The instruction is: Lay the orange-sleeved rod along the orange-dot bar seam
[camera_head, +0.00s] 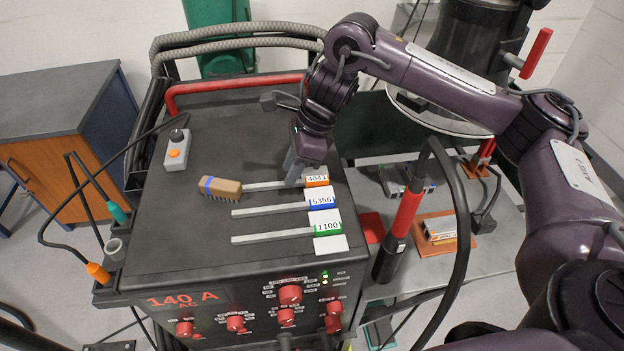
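The orange-sleeved rod (262,186), with a label reading 4043 on its sleeve, lies on the dark top of the welding machine. My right gripper (292,178) points down at this rod, just left of its orange sleeve. Its fingertips overlap the rod in the picture; I cannot tell whether they are closed on it. Light metal bars (440,229) rest on an orange-brown plate on the grey bench at right; no orange dot or seam is clear at this size. My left gripper is not in view.
A blue-sleeved rod (270,209) and a green-sleeved rod (272,236) lie parallel in front. A wooden brush (221,187) sits by the orange rod's left end. A grey control box (177,150) stands farther left. A red-and-black torch (403,215) and its cable stand before the bars.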

